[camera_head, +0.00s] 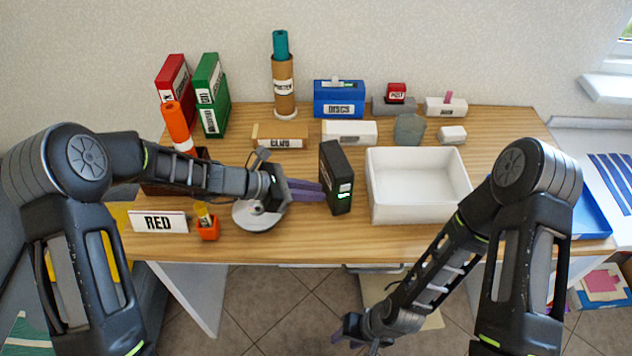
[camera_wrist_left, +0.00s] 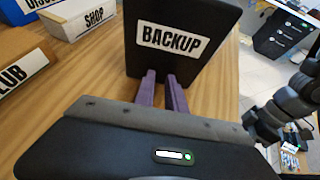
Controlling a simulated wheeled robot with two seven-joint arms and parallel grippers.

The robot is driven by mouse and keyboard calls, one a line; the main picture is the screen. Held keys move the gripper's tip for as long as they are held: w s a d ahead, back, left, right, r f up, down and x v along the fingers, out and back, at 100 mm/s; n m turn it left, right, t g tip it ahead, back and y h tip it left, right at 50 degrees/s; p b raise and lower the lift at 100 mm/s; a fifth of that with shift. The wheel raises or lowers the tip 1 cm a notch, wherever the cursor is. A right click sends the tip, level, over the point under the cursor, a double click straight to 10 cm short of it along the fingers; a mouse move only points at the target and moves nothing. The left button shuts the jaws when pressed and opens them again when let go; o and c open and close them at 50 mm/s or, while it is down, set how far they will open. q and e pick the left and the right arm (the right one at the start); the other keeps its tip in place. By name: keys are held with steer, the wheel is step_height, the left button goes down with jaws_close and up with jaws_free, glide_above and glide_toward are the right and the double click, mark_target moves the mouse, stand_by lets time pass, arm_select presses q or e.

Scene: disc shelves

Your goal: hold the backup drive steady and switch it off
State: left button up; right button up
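The backup drive (camera_head: 336,178) is a black upright box on the table, with a white label and a green light on its front face. Its side labelled BACKUP (camera_wrist_left: 172,40) fills the top of the left wrist view. My left gripper (camera_head: 322,191) reaches in from the left. Contact there is hard to confirm. My right gripper (camera_head: 346,334) hangs low in front of the table, away from the drive; its finger opening is unclear.
A white bin (camera_head: 415,217) stands just right of the drive. A round grey disc (camera_head: 255,220) lies under my left wrist. The RED sign (camera_head: 158,221) and orange holder (camera_head: 208,230) stand at front left. Boxes labelled CLUB (camera_head: 280,136), SHOP (camera_head: 349,132) and DISCS (camera_head: 339,101) stand behind.

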arm_select(q)
jaws_close()
steer(key=shift+c, duration=1.3)
jaws_free()
steer(key=o, duration=1.6)
